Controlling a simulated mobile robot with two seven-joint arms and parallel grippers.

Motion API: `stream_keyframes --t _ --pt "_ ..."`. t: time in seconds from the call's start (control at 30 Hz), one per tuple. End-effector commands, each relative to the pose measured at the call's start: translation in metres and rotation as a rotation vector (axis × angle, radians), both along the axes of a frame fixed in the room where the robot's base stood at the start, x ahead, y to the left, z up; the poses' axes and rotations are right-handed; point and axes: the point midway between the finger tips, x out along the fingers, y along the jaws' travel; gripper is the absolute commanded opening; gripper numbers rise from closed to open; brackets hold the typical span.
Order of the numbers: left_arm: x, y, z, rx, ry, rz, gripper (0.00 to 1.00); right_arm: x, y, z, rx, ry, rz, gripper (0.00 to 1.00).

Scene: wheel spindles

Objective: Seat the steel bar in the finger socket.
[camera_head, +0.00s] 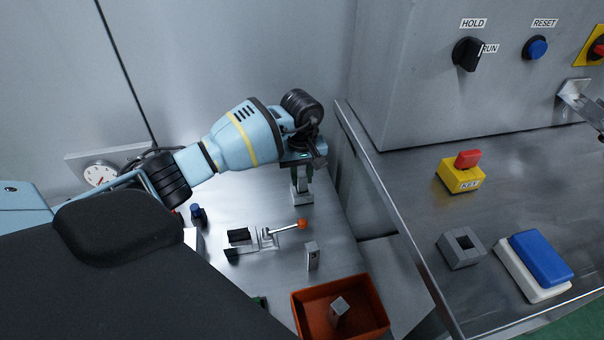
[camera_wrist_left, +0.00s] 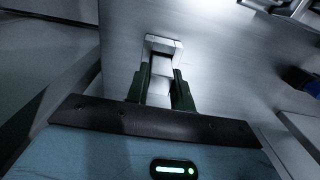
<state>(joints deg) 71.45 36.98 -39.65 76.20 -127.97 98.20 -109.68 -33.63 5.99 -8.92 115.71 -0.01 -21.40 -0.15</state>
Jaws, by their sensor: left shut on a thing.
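My left gripper (camera_head: 302,186) points down over the left steel table and is shut on a steel bar. In the left wrist view the bar (camera_wrist_left: 160,84) shows between the two dark green fingers (camera_wrist_left: 161,92). The bar's far end meets a wider pale square block (camera_wrist_left: 163,42), which looks like the finger socket. This block (camera_head: 302,198) also shows just under the fingertips in the head view. How deep the bar sits in it cannot be told. My right gripper is not in view.
A toggle clamp (camera_head: 268,238) with an orange knob stands left of an upright steel block (camera_head: 312,256). An orange bin (camera_head: 366,329) holds another block. On the right bench are a grey block with a square hole (camera_head: 449,254), a yellow key box (camera_head: 458,180) and a blue-lidded box (camera_head: 541,257).

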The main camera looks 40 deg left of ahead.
Motion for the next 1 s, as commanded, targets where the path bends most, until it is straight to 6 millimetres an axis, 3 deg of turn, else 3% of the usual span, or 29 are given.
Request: stream_keyframes --t 0.03,0.17,0.57,1.0 --pt "0.0 0.0 -0.001 0.0 0.0 0.0 0.27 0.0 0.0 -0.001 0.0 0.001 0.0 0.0" --pt "0.0 0.0 0.0 0.0 0.0 0.0 0.44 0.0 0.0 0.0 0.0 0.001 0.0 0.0" --pt "0.001 0.0 0.008 -0.001 -0.003 -0.001 0.45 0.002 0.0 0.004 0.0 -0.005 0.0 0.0" --pt "0.001 0.0 0.086 0.0 -0.004 0.0 0.45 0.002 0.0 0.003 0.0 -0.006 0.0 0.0"
